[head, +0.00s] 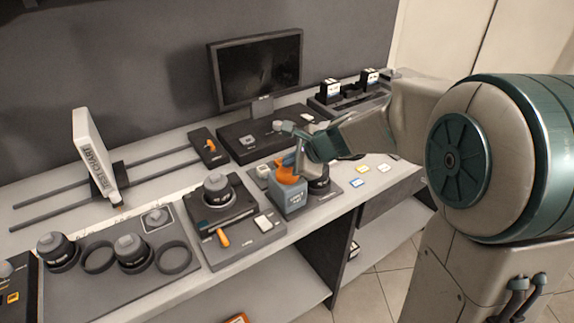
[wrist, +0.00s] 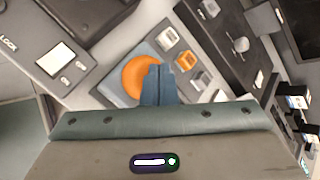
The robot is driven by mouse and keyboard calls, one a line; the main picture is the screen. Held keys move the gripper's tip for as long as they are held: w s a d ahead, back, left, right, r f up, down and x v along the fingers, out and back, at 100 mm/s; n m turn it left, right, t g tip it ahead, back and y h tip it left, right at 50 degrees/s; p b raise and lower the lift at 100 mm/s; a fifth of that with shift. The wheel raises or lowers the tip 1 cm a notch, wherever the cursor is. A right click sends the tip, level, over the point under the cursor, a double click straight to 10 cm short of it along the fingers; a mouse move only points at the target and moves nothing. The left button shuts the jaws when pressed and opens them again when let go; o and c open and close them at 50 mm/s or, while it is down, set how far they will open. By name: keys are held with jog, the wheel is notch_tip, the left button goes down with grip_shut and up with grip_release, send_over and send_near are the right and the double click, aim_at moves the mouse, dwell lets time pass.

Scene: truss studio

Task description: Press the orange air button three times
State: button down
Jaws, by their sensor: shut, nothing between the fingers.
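The orange air button (wrist: 138,76) is a round orange dome in the wrist view. It sits on a blue-grey block, and in the head view the orange part (head: 287,172) shows on top of that block (head: 290,198). My gripper (wrist: 158,72) is shut and empty. In the wrist view its fingertips overlap the right part of the button. In the head view my gripper (head: 299,165) is right at the orange part and hides some of it. I cannot tell whether the fingertips touch the button.
A dark lens (head: 318,180) stands just right of the block. A monitor (head: 257,68) stands behind. Small coloured cards (head: 357,183) lie on the bench to the right.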

jog(key=shift+r+p, duration=0.3)
jog(key=shift+r, duration=0.35)
jog(key=shift+r, duration=0.15)
notch_tip(320, 180, up, 5)
jog(key=p, duration=0.4)
jog(key=shift+p, duration=0.3)
dwell(1.9)
